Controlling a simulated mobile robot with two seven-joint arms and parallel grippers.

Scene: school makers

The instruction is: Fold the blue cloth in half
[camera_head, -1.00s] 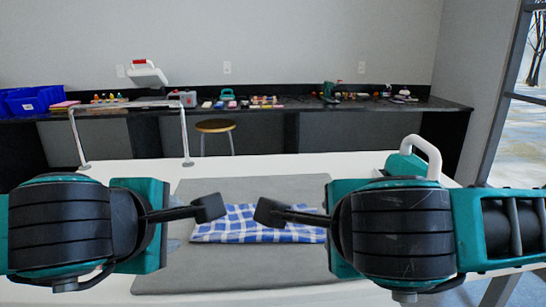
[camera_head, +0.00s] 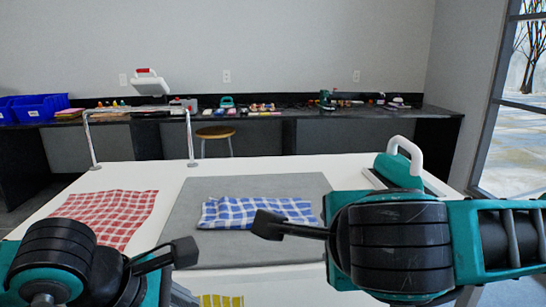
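The blue and white checked cloth (camera_head: 250,211) lies on the grey mat (camera_head: 220,188) in the middle of the white table. It is a narrow, wide strip, a little rumpled, and looks doubled over. My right gripper (camera_head: 268,225) has its tip at the cloth's near edge, in front of its middle; I cannot tell whether it touches. My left gripper (camera_head: 184,252) is lower left, apart from the cloth, near the mat's front left corner. Each gripper shows as one dark finger from the side, so its opening is hidden.
A red checked cloth (camera_head: 110,214) lies on the table (camera_head: 155,175) to the left. A yellow cloth (camera_head: 222,300) shows at the bottom edge. A green device with a white handle (camera_head: 405,165) stands at the right. A metal rail (camera_head: 140,113) stands at the back left.

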